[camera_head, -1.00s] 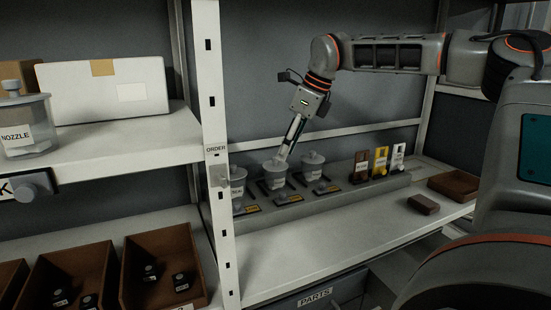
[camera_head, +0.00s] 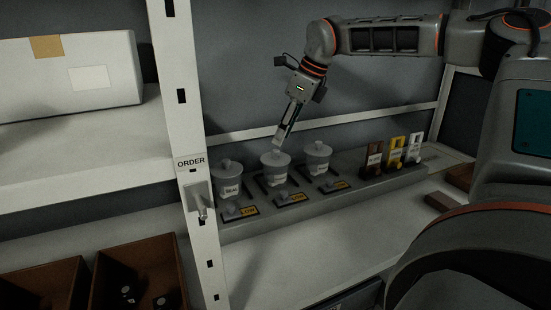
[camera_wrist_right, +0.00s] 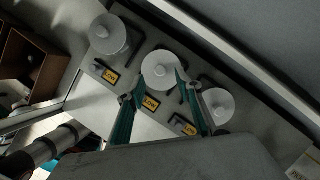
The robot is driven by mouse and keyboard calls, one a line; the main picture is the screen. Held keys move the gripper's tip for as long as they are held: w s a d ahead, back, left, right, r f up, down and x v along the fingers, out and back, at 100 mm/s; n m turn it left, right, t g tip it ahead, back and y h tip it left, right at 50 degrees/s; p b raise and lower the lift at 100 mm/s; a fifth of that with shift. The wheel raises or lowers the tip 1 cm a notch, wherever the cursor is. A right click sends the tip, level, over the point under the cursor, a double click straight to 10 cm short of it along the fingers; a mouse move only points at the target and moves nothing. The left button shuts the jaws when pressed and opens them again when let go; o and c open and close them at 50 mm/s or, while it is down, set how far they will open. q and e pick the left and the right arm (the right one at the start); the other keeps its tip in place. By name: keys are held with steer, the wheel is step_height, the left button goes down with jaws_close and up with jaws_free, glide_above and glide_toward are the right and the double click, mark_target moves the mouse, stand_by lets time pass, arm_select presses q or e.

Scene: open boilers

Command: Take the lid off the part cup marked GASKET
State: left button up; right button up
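Three lidded part cups stand in a row on a grey ledge: a left cup marked SEAL (camera_head: 229,188), a middle cup (camera_head: 275,176) and a right cup (camera_head: 317,164). The labels of the middle and right cups are too small to read surely. Each has a pale round lid with a knob. My right gripper (camera_head: 281,145) points down at the middle cup's lid (camera_head: 276,158). In the right wrist view its fingers (camera_wrist_right: 160,84) are apart, on either side of the middle lid (camera_wrist_right: 165,66); I cannot tell whether they touch it. My left gripper is not in view.
Yellow LOW tags (camera_head: 291,198) lie in front of the cups. Dark, yellow and white upright holders (camera_head: 396,151) stand farther right on the ledge. A white shelf post (camera_head: 182,130) marked ORDER rises at left, close to the SEAL cup. The shelf in front (camera_head: 290,252) is clear.

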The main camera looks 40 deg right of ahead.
mark_target(276, 150)
steer(key=x, duration=0.5)
steer(key=shift+p, duration=0.4)
steer(key=shift+d, duration=0.1)
steer(key=c, duration=0.9)
